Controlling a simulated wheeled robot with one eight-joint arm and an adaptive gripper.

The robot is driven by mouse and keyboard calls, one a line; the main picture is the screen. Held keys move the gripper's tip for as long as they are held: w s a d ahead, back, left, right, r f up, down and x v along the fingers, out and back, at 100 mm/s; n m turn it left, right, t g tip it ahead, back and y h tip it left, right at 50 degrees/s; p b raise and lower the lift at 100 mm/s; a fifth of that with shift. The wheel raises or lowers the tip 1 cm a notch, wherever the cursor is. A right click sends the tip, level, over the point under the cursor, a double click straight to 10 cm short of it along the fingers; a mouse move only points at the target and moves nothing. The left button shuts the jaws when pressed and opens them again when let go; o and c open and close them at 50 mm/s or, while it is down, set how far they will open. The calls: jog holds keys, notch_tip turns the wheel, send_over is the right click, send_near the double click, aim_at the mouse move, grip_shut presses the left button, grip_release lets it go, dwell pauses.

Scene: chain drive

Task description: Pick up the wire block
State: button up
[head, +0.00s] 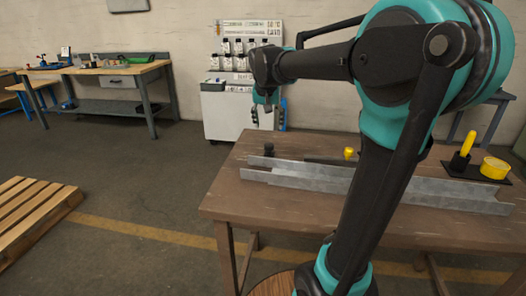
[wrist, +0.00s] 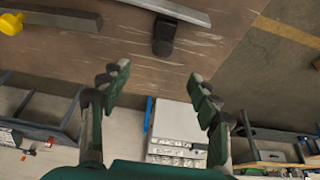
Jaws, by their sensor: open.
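No part is clearly marked as the wire block. The small dark block (head: 268,150) at the left end of the metal rails is one candidate. The wrist view shows a dark block (wrist: 163,36) at a rail's end, beyond my fingertips. My gripper (head: 262,111) hangs above the far left part of the table, apart from the block. In the wrist view my gripper (wrist: 158,78) has its two fingers wide apart with nothing between them.
Long grey metal rails (head: 330,182) lie along the brown table (head: 232,190). A yellow-handled tool (head: 467,144) and a yellow round part (head: 495,167) sit at the right. A small yellow knob (head: 349,153) is behind the rails. The table's left front is clear.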

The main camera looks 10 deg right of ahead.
aim_at(270, 144)
jog(key=x, duration=1.1)
jog(key=shift+w+f, duration=0.2)
jog(key=shift+f, duration=0.15)
jog(key=shift+a+x, duration=0.2)
jog(key=shift+x, duration=2.4)
grip_shut()
